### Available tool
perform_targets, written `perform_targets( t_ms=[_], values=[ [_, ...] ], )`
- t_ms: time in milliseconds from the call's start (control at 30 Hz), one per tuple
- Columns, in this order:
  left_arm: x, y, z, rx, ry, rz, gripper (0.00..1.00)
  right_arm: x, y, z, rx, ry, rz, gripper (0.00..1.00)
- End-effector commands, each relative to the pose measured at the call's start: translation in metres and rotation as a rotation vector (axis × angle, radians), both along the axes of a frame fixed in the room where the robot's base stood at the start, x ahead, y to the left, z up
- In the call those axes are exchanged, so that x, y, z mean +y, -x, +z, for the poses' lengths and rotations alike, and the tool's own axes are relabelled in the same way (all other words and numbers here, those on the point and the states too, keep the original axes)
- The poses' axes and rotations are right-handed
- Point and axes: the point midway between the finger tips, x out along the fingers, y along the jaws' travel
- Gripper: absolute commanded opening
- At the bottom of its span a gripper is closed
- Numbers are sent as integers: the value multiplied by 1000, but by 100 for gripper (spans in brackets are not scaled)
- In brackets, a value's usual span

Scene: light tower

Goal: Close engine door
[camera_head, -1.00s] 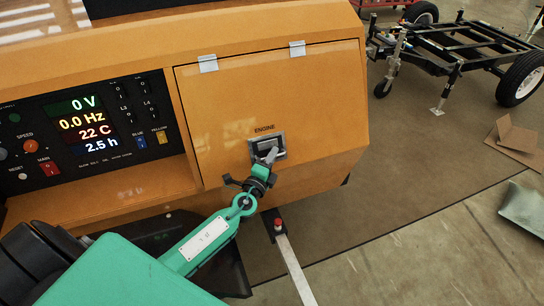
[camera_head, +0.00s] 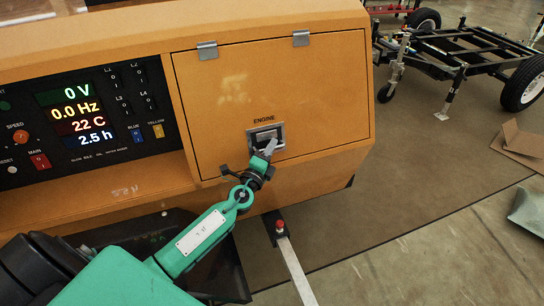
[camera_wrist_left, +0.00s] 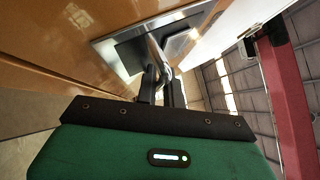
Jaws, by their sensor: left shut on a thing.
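The engine door (camera_head: 235,95) is an orange panel hinged along its top edge. It lies flush or nearly flush with the orange housing. Its latch (camera_head: 267,136), a grey handle in a recessed metal plate, sits low on the door under the word ENGINE. My left gripper (camera_head: 266,152) is at the latch, its fingers shut on the latch handle. In the left wrist view the fingers (camera_wrist_left: 160,88) close on the metal handle in front of the latch plate (camera_wrist_left: 122,50). My right gripper is not in view.
A control panel (camera_head: 85,120) with lit readouts is left of the door. A grey bar with a red-topped knob (camera_head: 280,226) extends below the housing. A black wheeled trailer frame (camera_head: 460,60) stands at the back right. Brown cardboard (camera_head: 520,142) lies on the floor.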

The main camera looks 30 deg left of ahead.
Motion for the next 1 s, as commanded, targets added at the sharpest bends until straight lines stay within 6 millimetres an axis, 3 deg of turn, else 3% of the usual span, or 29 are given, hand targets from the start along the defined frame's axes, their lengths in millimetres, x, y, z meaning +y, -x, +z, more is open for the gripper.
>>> perform_targets(
  t_ms=[433, 500, 1000],
  values=[
    [5, -3, -1, -7, -8, 5, 0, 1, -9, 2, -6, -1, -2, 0],
    [5, -3, -1, -7, -8, 5, 18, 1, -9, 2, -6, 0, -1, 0],
    [4, 3, -4, -5, -8, 3, 18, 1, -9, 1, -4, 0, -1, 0]
  ],
)
